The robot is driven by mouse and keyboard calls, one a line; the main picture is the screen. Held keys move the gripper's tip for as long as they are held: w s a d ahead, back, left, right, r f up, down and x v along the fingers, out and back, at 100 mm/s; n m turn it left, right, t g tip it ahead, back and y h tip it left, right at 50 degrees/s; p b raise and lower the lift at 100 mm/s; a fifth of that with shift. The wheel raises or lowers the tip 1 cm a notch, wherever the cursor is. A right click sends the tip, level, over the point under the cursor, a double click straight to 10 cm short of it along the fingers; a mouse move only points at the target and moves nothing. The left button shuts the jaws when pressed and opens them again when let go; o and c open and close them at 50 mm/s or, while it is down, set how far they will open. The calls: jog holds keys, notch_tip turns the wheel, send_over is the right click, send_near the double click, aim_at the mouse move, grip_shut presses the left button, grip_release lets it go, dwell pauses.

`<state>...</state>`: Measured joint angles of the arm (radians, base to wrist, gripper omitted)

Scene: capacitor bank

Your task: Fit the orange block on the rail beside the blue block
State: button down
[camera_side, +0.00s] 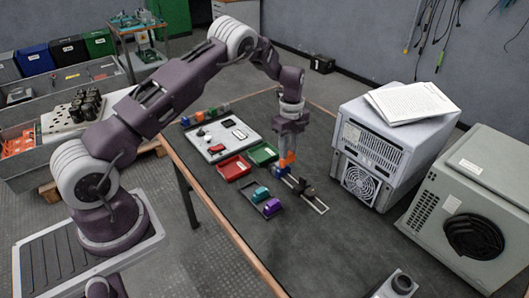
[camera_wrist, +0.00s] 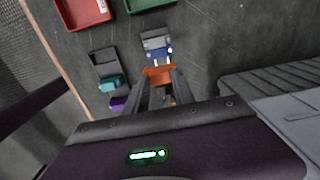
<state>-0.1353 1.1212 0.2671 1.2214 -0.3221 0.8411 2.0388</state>
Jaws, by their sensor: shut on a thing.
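My gripper (camera_side: 289,151) is shut on the orange block (camera_side: 291,158), low over the table. In the wrist view the orange block (camera_wrist: 159,75) sits between the two fingertips. The blue block (camera_side: 282,168) is just beyond it, at the far end of the metal rail (camera_side: 318,204). In the wrist view the blue block (camera_wrist: 157,54) shows right next to the orange one, on a grey piece. Whether the two touch, and whether the orange block is seated on the rail, I cannot tell. The gripper and block hide part of the rail.
A dark fitting (camera_side: 307,189) stands on the rail. A dark tray beside it holds a teal block (camera_side: 261,193) and a purple block (camera_side: 271,208). Red (camera_side: 233,168) and green (camera_side: 263,154) trays lie behind. A grey power unit (camera_side: 375,150) stands right.

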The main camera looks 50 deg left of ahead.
aim_at(289, 162)
jog(key=shift+w+d+f, duration=0.15)
jog(key=shift+w+f, duration=0.05)
jog(key=shift+f, duration=2.4)
jog(key=shift+f, duration=0.2)
jog(key=shift+f, duration=0.4)
jog(key=shift+f, duration=0.45)
jog(key=c, duration=1)
grip_release()
jog(key=shift+r, duration=4)
